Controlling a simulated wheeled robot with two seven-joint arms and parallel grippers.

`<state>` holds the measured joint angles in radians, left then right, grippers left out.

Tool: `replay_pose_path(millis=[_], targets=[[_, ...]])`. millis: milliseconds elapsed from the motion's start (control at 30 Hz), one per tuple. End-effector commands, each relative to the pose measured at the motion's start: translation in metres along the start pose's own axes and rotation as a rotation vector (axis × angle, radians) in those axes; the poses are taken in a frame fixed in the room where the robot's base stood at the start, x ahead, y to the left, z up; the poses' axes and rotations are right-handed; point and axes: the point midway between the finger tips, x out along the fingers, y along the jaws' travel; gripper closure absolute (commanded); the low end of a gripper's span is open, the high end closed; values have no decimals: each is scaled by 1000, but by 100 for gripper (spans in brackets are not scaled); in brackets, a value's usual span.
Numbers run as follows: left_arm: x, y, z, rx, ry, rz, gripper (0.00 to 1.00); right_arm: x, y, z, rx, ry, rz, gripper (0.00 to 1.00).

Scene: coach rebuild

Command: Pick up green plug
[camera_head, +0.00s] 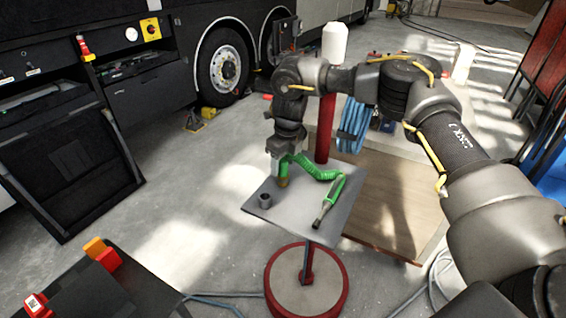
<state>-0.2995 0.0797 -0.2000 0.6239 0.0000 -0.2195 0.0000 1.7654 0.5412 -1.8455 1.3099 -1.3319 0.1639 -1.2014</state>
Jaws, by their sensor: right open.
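The green plug (283,171) stands upright on the small grey table (338,222), with a brownish lower end. A green coiled cord (312,169) runs from beside it to a green-handled piece (333,192) with a dark tip, lying on the right of the table. My right gripper (279,160) points down over the plug's upper part, with its fingers open. The fingers partly hide the plug, and I cannot tell whether they touch it. My left gripper is not in view.
A dark hollow cylinder (265,201) stands on the table left of the plug. The table has a red-rimmed round base (307,284). A red post (325,130) and coiled blue hose (353,125) are behind. Orange and red blocks (102,253) sit lower left.

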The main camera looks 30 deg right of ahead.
Motion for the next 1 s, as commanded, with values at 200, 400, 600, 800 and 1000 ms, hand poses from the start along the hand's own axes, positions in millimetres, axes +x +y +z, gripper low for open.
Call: replay_pose_path(millis=[200,400,600,800,1000], targets=[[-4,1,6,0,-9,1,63,11,0,0,0,-1,-1,46],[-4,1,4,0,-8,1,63,11,0,0,0,-1,-1,54],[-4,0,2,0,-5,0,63,10,0,0,0,-1,-1,80],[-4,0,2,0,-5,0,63,10,0,0,0,-1,-1,97],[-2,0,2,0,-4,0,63,10,0,0,0,-1,-1,97]])
